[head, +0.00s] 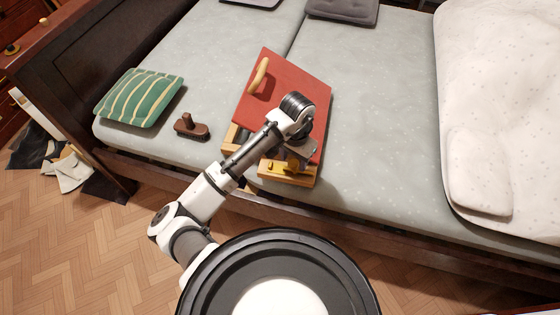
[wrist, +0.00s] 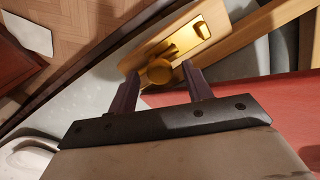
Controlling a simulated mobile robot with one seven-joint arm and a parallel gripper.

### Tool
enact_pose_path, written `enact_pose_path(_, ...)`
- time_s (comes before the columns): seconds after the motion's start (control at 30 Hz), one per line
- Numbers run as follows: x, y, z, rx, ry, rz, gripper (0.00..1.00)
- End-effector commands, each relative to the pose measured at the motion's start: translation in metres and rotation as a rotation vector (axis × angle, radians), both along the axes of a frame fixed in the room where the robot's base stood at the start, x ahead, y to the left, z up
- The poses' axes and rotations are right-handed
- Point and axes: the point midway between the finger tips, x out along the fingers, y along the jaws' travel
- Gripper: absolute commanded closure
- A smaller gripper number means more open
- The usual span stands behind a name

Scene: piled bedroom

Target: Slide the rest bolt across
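In the head view the bolt (head: 274,168) shows as a small yellow piece on the front wooden block (head: 288,179), partly hidden by my gripper. The block belongs to a box with a red sloping lid (head: 290,72) on the bed. My gripper (wrist: 160,70) is open, with its two dark fingertips on either side of the knob. I cannot tell whether either finger touches it. In the head view my gripper (head: 298,157) is above the block.
A yellow curved handle (head: 258,75) lies on the red lid. A brown wooden object with an upright knob (head: 190,127) and a green striped cushion (head: 139,97) are to the left. The grey mattress (head: 385,120) is clear to the right, up to a white duvet (head: 495,110).

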Motion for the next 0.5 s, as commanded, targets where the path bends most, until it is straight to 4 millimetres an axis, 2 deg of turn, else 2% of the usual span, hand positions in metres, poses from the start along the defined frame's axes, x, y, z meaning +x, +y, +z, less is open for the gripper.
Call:
enact_pose_path(0.27, 0.000, 0.000, 0.001, 0.001, 0.001, 0.001, 0.50)
enact_pose_path(0.5, 0.000, 0.000, 0.017, 0.000, 0.002, 0.000, 0.50)
